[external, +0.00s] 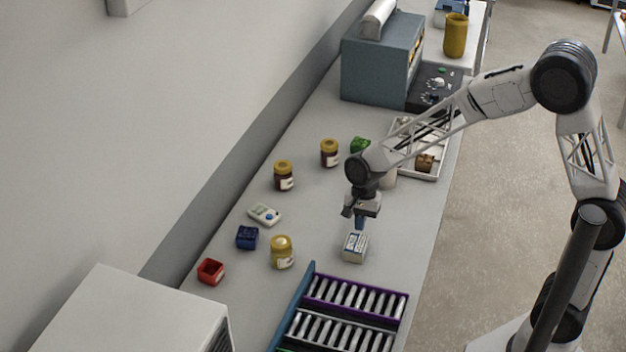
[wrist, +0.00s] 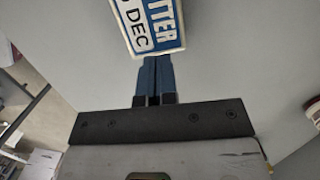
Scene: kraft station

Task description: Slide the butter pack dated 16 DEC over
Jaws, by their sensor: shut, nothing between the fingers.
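A butter pack (external: 355,247), white and blue with a printed label, lies on the grey bench near the roller rack. In the wrist view the pack (wrist: 150,22) shows the letters "TTER" and "DEC" at the top; the day number is partly cut off. My gripper (external: 360,227) is shut and empty, pointing down right at the pack's far side. In the wrist view its blue fingertips (wrist: 154,62) are together at the pack's lower edge; I cannot tell whether they touch it.
A roller rack (external: 345,310) with purple and white lanes stands just in front of the pack. A yellow-lidded jar (external: 282,252), a blue container (external: 247,237) and a red container (external: 210,271) are to the left. A tray (external: 432,173) is behind. The bench right of the pack is clear.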

